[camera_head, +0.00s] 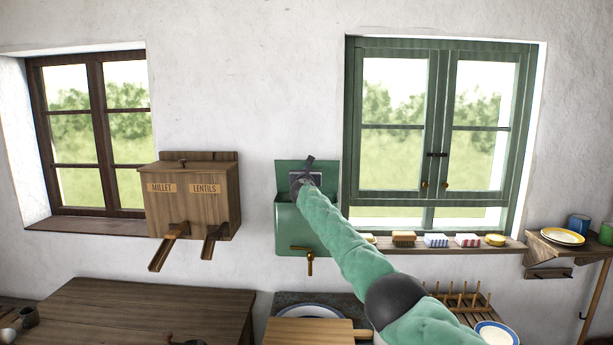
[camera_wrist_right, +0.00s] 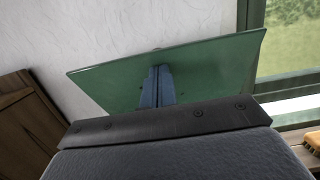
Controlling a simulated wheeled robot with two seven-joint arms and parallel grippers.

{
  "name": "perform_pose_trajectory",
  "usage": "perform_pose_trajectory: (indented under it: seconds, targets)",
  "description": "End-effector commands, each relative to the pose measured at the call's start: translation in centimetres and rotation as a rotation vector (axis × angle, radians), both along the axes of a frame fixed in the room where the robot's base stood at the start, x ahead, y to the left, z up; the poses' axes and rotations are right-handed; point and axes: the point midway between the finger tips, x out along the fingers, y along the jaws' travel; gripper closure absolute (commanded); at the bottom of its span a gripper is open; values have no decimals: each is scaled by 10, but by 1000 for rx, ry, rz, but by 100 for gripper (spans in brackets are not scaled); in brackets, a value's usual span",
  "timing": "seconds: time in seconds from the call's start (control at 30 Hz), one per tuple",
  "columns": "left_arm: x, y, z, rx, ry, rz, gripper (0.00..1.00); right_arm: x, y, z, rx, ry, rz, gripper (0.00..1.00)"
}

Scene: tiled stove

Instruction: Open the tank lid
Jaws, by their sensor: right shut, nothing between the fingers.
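The green tank (camera_head: 290,235) hangs on the wall between the two windows, with a brass tap (camera_head: 309,258) low on its front. A flat green panel (camera_head: 285,172) shows above the tank body; I cannot tell whether it is the raised lid or a fixed back plate. My right gripper (camera_head: 309,160) is in front of this panel at the tank's top and hides part of it. In the right wrist view the shut fingers (camera_wrist_right: 158,82) point up against or just before the tilted green panel (camera_wrist_right: 205,75), with nothing between them. My left gripper is out of view.
A wooden millet and lentils box (camera_head: 190,205) hangs left of the tank. A green window (camera_head: 435,190) and a sill with brushes (camera_head: 404,238) and soaps lie to the right. A wooden table (camera_head: 150,305) and a counter with a dish rack (camera_head: 465,305) stand below.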

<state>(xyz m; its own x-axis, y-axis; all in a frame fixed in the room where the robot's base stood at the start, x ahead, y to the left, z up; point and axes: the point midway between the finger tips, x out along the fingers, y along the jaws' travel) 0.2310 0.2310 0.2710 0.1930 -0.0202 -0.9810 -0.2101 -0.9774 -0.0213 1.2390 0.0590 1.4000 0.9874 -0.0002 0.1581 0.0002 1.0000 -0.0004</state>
Motion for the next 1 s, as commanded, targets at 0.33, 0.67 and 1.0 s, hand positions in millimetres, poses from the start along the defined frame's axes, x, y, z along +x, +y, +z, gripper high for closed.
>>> perform_pose_trajectory:
  seconds: [0.33, 0.67, 1.0]
  targets:
    - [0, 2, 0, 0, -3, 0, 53, 1, 0, 6, 0, 0, 0, 100]
    - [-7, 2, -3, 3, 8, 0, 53, 1, 0, 6, 0, 0, 0, 100]
    - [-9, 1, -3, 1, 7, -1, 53, -4, 1, 3, 2, 0, 0, 100]
